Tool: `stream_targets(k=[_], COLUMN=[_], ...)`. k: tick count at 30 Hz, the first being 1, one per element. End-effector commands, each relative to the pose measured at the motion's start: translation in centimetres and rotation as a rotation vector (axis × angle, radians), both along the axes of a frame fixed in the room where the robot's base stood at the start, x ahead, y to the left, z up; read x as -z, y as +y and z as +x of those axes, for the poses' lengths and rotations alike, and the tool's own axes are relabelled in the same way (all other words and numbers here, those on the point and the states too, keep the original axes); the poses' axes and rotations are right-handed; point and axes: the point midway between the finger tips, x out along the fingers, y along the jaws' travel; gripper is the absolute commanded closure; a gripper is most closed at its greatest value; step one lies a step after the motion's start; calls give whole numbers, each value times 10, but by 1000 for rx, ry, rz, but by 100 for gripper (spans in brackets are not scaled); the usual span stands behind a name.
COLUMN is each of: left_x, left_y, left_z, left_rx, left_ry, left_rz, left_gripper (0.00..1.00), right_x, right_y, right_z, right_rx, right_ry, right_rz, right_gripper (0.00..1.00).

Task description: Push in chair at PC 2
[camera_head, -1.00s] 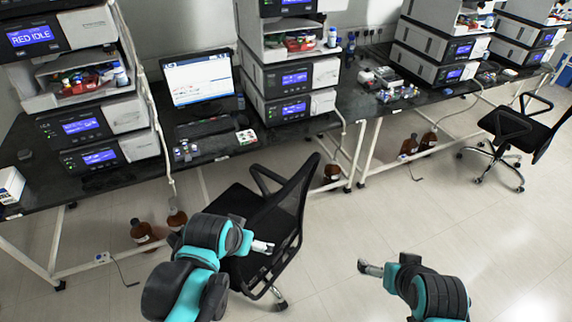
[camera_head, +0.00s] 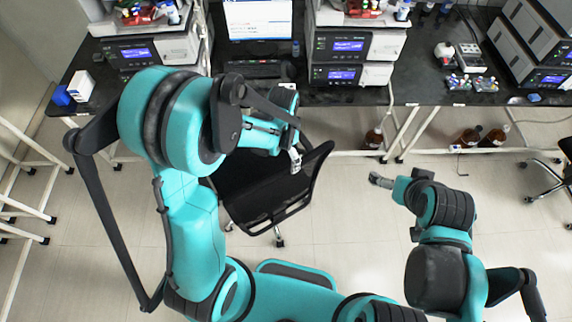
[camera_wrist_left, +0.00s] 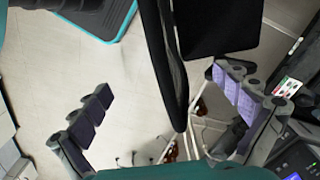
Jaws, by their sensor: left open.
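The black office chair (camera_head: 262,195) stands in front of the desk, below the monitor (camera_head: 258,18) with its keyboard. Much of the chair is hidden behind my left arm. My left gripper (camera_head: 295,160) is at the chair's backrest in the head view. In the left wrist view my left gripper (camera_wrist_left: 165,108) is open, and the dark backrest edge (camera_wrist_left: 172,70) passes between its spread fingers; I cannot tell if they touch it. The dark seat (camera_wrist_left: 218,25) shows beyond. My right gripper (camera_head: 380,181) hangs over bare floor to the right of the chair; its jaws are too small to read.
The black desk (camera_head: 420,97) carries instrument stacks (camera_head: 350,55) on both sides of the monitor. Brown bottles (camera_head: 373,138) stand on the floor beneath, near white desk legs (camera_head: 402,132). Another chair (camera_head: 562,165) is at the far right. Floor (camera_head: 335,220) between my arms is clear.

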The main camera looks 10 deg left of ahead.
Motion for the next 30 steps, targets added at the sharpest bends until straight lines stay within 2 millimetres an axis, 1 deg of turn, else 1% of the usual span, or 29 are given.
stream_targets(k=[1, 5, 10, 12, 16, 18, 21, 30], left_x=[10, 33, 75, 88, 110, 118, 124, 123], left_y=[0, 0, 0, 0, 0, 0, 0, 0], left_z=[0, 1, 1, 1, 1, 1, 1, 1], left_rx=[0, -1, -2, -2, -2, -2, -2, -2], left_ry=[0, -1, -1, -2, -1, -1, -2, -2], left_rz=[0, 0, 0, -1, 0, 0, -1, -1], left_gripper=[0, 0, 0, 0, 0, 0, 0, 0], right_x=[8, 24, 52, 67, 89, 98, 104, 103], right_y=[0, 0, 0, 0, 0, 0, 0, 0], right_z=[0, 0, 0, 0, 0, 0, 0, 0], right_rx=[0, 0, 0, 0, 0, 0, 0, 0], right_ry=[0, 0, 0, 0, 0, 0, 0, 0], right_rz=[0, 0, 0, 0, 0, 0, 0, 0], right_gripper=[0, 0, 0, 0, 0, 0, 0, 0])
